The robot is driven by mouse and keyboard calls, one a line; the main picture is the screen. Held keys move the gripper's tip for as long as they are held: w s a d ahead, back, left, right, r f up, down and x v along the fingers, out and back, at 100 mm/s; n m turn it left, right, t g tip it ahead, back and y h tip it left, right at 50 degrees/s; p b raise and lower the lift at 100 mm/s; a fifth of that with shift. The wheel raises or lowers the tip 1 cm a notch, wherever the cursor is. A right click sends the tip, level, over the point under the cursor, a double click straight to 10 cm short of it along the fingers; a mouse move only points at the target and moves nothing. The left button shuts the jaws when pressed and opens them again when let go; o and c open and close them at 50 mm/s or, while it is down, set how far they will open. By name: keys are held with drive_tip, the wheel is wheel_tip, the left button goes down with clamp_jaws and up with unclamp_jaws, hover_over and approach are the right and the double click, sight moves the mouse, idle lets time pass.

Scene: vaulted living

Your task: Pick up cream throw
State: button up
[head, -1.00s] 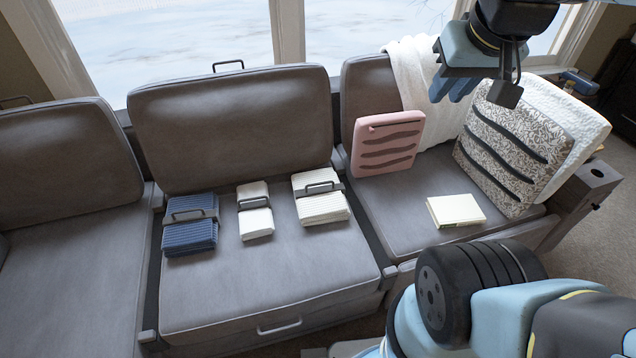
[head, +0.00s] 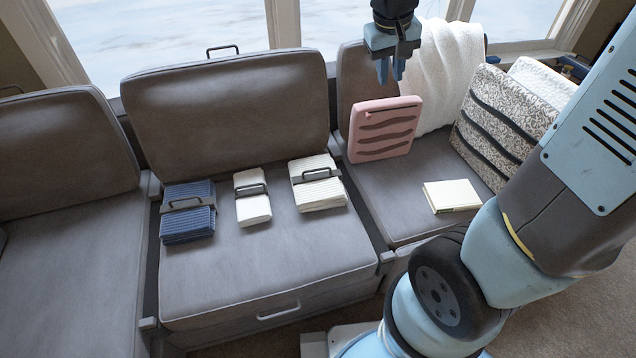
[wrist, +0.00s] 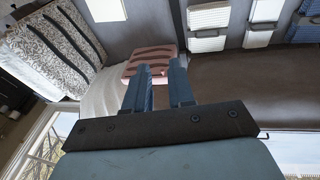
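A folded cream ribbed throw (head: 322,193) with a strap and dark handle lies on the middle sofa seat, rightmost of three bundles; it also shows at the top of the wrist view (wrist: 208,18). A larger cream-white throw (head: 437,75) drapes over the right section's backrest and shows left of the fingers in the wrist view (wrist: 103,97). I cannot tell which one the task names. My gripper (head: 390,76) hangs fingers down near the right backrest, above the pink cushion and left of the draped throw. Its fingers (wrist: 160,72) are apart with nothing between them.
A narrow white bundle (head: 252,207) and a blue bundle (head: 188,222) lie left of the folded cream one. A pink cushion (head: 384,129), a pale book (head: 451,195) and a patterned cushion (head: 497,115) are on the right seat. The left seat is clear.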

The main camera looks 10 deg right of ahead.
drive_tip(key=w+a+f+n+h, duration=0.2)
drive_tip(key=w+a+f, duration=0.35)
drive_tip(key=f, duration=0.45)
drive_tip(key=w+a+f+n+h, duration=0.25)
drive_tip(key=w+a+f, duration=0.35)
drive_tip(key=f, duration=0.4)
drive_tip(key=w+a+f+n+t+h, duration=0.1)
drive_tip(key=w+a+f, duration=0.15)
drive_tip(key=f, duration=0.45)
drive_tip(key=w+a+f+n+t+h, duration=0.1)
drive_tip(key=w+a+f+n+h, duration=0.15)
drive_tip(key=f, duration=0.35)
drive_tip(key=n+t, duration=0.5)
approach(313, 171)
drive_tip(key=shift+y, duration=0.3)
drive_tip(key=x, duration=0.5)
drive_tip(key=shift+d+r, duration=0.15)
drive_tip(key=shift+d, duration=0.3)
drive_tip(key=shift+a+x, duration=0.25)
drive_tip(key=shift+x, duration=2.45)
drive_tip(key=shift+w, duration=0.15)
drive_tip(key=shift+c, duration=0.3)
clamp_jaws()
